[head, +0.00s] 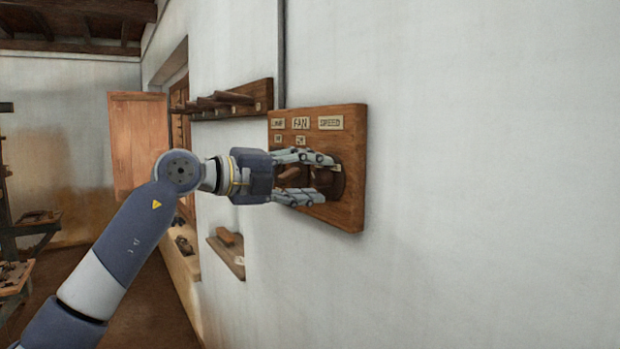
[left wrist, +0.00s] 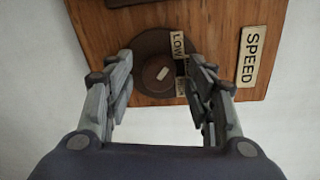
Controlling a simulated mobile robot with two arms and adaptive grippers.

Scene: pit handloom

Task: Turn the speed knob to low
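The speed knob (left wrist: 152,83) is a small brown round knob with a pale pointer mark, set on a dark round plate (left wrist: 146,45). A LOW label (left wrist: 177,43) sits beside it, and another label (left wrist: 181,88) is partly hidden by a finger. The SPEED plate (left wrist: 252,57) is to the right. The wooden panel (head: 345,213) is on the wall. My left gripper (head: 328,179) is open at the panel, its fingers on either side of the knob. In the left wrist view, gaps show between knob and fingers (left wrist: 160,65). My right gripper is out of view.
A wall rack (head: 262,95) is to the left, and a small shelf (head: 226,256) lies below. An open wooden shutter (head: 138,135) stands farther back. The wall right of the panel is bare.

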